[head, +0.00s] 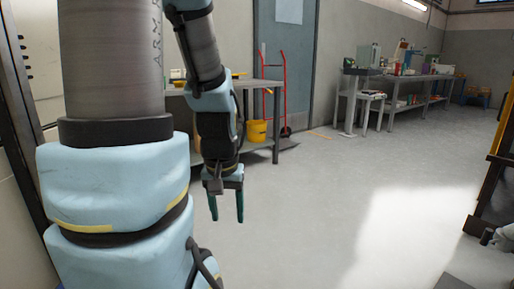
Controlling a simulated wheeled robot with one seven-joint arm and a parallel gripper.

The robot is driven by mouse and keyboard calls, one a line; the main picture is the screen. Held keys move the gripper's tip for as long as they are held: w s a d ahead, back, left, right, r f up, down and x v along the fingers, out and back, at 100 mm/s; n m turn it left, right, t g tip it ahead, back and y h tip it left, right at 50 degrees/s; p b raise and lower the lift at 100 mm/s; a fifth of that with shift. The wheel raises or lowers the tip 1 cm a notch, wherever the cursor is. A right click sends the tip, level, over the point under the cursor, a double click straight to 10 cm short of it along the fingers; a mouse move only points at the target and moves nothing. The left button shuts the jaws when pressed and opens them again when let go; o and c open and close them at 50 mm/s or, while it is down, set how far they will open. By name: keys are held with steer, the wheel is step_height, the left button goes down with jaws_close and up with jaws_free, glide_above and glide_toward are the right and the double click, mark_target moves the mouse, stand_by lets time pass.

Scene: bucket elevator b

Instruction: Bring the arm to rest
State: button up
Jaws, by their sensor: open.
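My gripper (227,207) hangs at the end of my arm, left of the picture's middle, with its fingers pointing down. Its two teal fingers are apart and nothing is between them. It is in the air over the grey floor, in front of the near table as seen from here. My arm is bent, with its upper part large in the left of the view and its forearm hanging behind it.
A grey table (275,128) stands behind my arm, with a yellow bucket (257,132) and a red hand truck (284,92) beside it. A long bench (374,96) with several items stands at the back. The floor (330,200) in the middle is clear. A dark frame (492,180) stands at the right edge.

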step_height(320, 180, up, 25)
steer(key=p, duration=2.3)
steer(key=shift+f, duration=0.15)
steer(key=shift+d, duration=0.1)
